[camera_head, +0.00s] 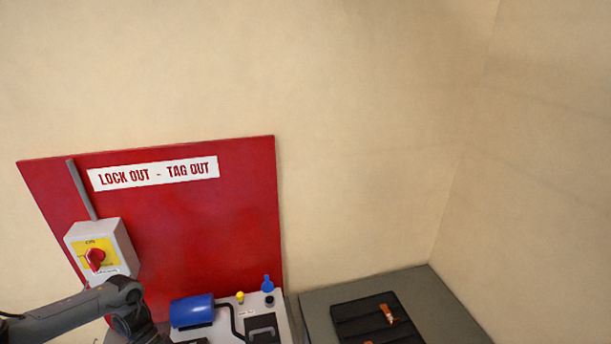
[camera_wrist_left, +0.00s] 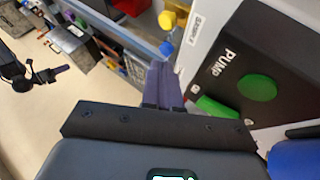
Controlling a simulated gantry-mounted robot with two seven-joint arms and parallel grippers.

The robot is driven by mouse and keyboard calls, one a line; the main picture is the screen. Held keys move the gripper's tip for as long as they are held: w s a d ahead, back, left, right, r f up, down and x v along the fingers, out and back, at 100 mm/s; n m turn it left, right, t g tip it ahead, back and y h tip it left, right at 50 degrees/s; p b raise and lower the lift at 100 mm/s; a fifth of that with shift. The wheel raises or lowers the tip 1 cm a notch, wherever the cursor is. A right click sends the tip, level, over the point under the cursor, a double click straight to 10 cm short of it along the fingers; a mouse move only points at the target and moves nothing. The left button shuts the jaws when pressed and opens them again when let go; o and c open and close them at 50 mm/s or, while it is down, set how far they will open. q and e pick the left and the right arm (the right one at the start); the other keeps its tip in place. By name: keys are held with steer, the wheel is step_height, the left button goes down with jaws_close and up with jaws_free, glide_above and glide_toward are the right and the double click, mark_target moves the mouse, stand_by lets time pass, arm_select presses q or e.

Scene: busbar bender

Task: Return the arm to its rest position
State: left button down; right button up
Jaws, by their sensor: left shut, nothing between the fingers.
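My left arm (camera_head: 75,312) comes in at the lower left of the head view, in front of the red board; its gripper is below the picture there. In the left wrist view my left gripper (camera_wrist_left: 163,82) has its purple fingers together, with nothing between them. The fingers are beside a black box marked PUMP (camera_wrist_left: 252,62) with a green button; I cannot tell whether they touch it.
A red lock-out board (camera_head: 205,230) carries a switch box (camera_head: 118,240) with a red knob. A black tray (camera_head: 350,310) lies on a grey table (camera_head: 420,283) to the right.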

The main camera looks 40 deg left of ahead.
arm_select(q)
steer(key=shift+h, duration=0.7)
steer(key=d, duration=0.2)
steer(key=s+d+f, duration=0.1)
steer(key=d, duration=0.1)
steer(key=s+d+f, duration=0.1)
steer(key=shift+d+p, duration=0.4)
steer(key=d+r+m+t+h+p, duration=0.15)
steer(key=d+t+p, duration=0.3)
steer(key=d, duration=2.65)
steer(key=w+d+r+n+t+y+p, duration=0.25)
steer(key=w+r+n+t+y, duration=0.2)
steer(key=w+r+y, duration=0.45)
steer(key=s+a+r+n+g+y, duration=0.1)
steer(key=s+a+r+g, duration=0.1)
steer(key=a, duration=0.3)
steer(key=s+a+r+n+g+y, duration=0.1)
steer(key=s+a+r+g, duration=0.1)
steer(key=s+a+g, duration=0.1)
steer(key=shift+s+a+r+g, duration=0.25)
steer(key=shift+s+a+g, duration=0.15)
steer(key=shift+s+a, duration=0.45)
arm_select(e)
step_height(320, 180, up, 8)
steer(key=shift+w+r, duration=0.2)
